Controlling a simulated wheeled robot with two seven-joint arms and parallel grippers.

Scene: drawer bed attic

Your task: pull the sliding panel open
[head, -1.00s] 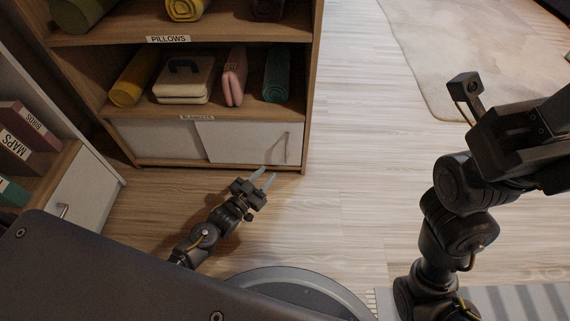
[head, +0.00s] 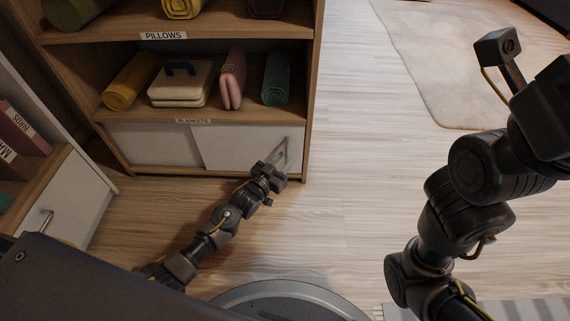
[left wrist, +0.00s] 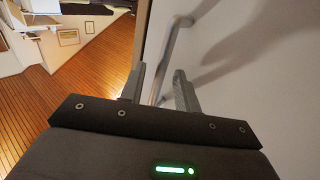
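The white sliding panel (head: 236,146) fills the right half of the low cupboard and overlaps the other white panel (head: 150,145) to its left. Its slim bar handle (left wrist: 174,42) is near the panel's right edge. My left gripper (head: 282,155) is at this handle, with its fingers in front of the panel. In the left wrist view its two fingers (left wrist: 160,90) are apart, with the handle's lower end showing between them. Contact with the handle cannot be told. My right gripper is out of the head view; only my right arm shows.
Above the panels, a shelf holds a yellow roll (head: 131,81), a cream case (head: 181,84), a pink folded item (head: 232,79) and a teal roll (head: 276,79). A side cabinet (head: 62,196) stands at left.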

